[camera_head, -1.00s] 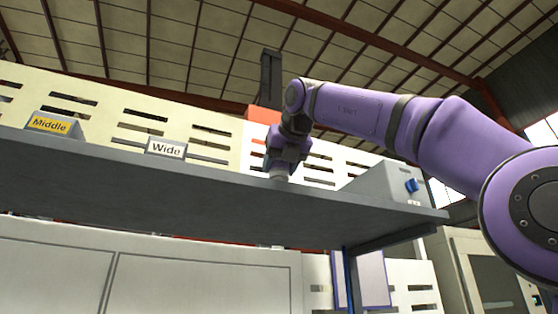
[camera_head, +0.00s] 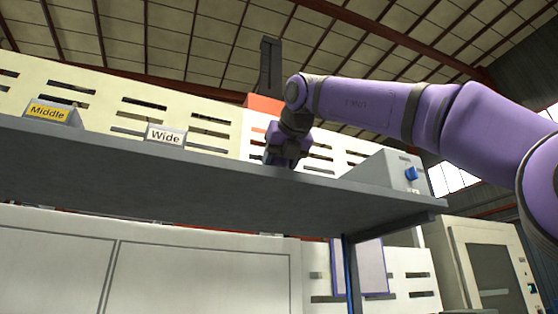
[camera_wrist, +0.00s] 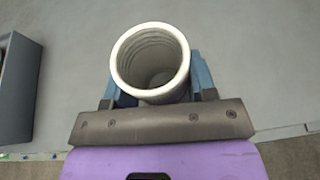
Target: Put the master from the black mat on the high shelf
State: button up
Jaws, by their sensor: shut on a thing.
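The master is a pale, hollow cylinder with a ridged bore (camera_wrist: 122,72) in the wrist view, seen from above through its open end. My gripper (camera_wrist: 160,88) is shut on it, with a blue finger on each side. In the head view my gripper (camera_head: 284,157) is low over the high shelf (camera_head: 180,180), just behind its front edge. The master is hidden there, and I cannot tell whether it touches the shelf. The black mat is not in view.
A "Wide" label block (camera_head: 166,136) and a "Middle" label block (camera_head: 52,113) stand on the shelf to the left. A grey box with a blue knob (camera_head: 411,174) stands at the right. A grey block (camera_wrist: 17,85) shows at the wrist view's left; grey surface around the master is clear.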

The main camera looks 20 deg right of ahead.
jog(key=shift+f, duration=0.45)
jog(key=o, duration=1.3)
jog(key=v, duration=1)
jog(key=shift+s+r, duration=0.1)
jog(key=shift+s, duration=0.3)
